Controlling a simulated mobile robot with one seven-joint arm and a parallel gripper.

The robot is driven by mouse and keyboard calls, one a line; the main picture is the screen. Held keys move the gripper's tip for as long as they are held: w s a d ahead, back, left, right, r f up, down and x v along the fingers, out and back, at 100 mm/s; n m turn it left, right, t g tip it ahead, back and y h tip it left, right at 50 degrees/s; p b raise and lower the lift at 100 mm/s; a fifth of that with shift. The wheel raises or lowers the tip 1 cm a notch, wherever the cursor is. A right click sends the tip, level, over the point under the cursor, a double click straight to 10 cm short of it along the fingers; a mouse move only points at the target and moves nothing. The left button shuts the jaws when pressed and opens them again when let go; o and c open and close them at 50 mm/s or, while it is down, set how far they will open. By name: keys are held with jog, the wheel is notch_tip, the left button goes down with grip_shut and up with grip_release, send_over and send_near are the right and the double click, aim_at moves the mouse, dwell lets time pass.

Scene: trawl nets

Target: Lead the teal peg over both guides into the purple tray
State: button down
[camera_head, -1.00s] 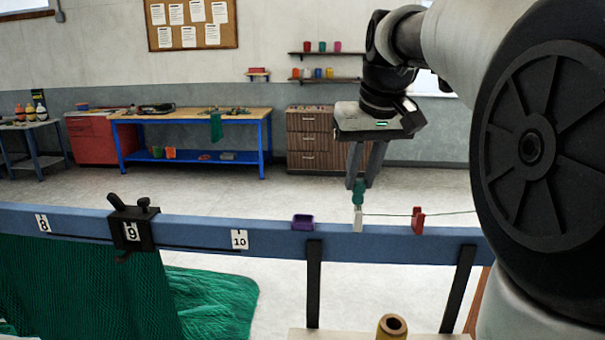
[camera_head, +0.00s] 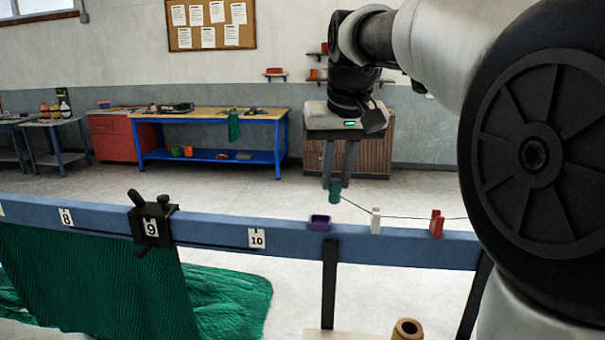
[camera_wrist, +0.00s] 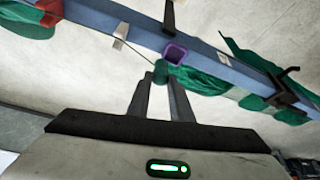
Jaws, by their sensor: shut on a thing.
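My gripper (camera_head: 336,186) is shut on the teal peg (camera_head: 335,195), which hangs just above the blue beam, above and slightly right of the purple tray (camera_head: 320,223). A dark line runs from the peg over the white guide (camera_head: 376,221) to the red guide (camera_head: 437,224) and on behind my arm. The tray sits on the beam left of both guides. In the wrist view the peg (camera_wrist: 160,73) is at the fingertips beside the purple tray (camera_wrist: 175,54), with the white guide (camera_wrist: 121,35) and red guide (camera_wrist: 48,12) to the left.
The blue beam (camera_head: 280,235) carries number tags and a black clamp (camera_head: 150,222) at the left. Green net (camera_head: 110,280) hangs below it. A spool (camera_head: 407,329) stands at the front. The beam between tag 10 and the tray is clear.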

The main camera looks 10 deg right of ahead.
jog(key=shift+w+a+f+b, duration=0.15)
jog(key=shift+a+f+b, duration=0.3)
jog(key=shift+f, duration=0.35)
jog(key=shift+w+a+f+b, duration=0.15)
jog(key=shift+a+f+b, duration=0.35)
jog(key=shift+f, duration=0.3)
jog(key=shift+w+a+f+b, duration=0.15)
jog(key=shift+a+f+b, duration=0.15)
jog(key=shift+f+b, duration=0.4)
jog(key=shift+f, duration=0.25)
jog(key=c, duration=1.5)
grip_release()
jog(key=p+v, duration=0.4)
jog(key=v, duration=1.3)
jog(key=shift+r, duration=0.25)
jog(key=shift+s, duration=0.1)
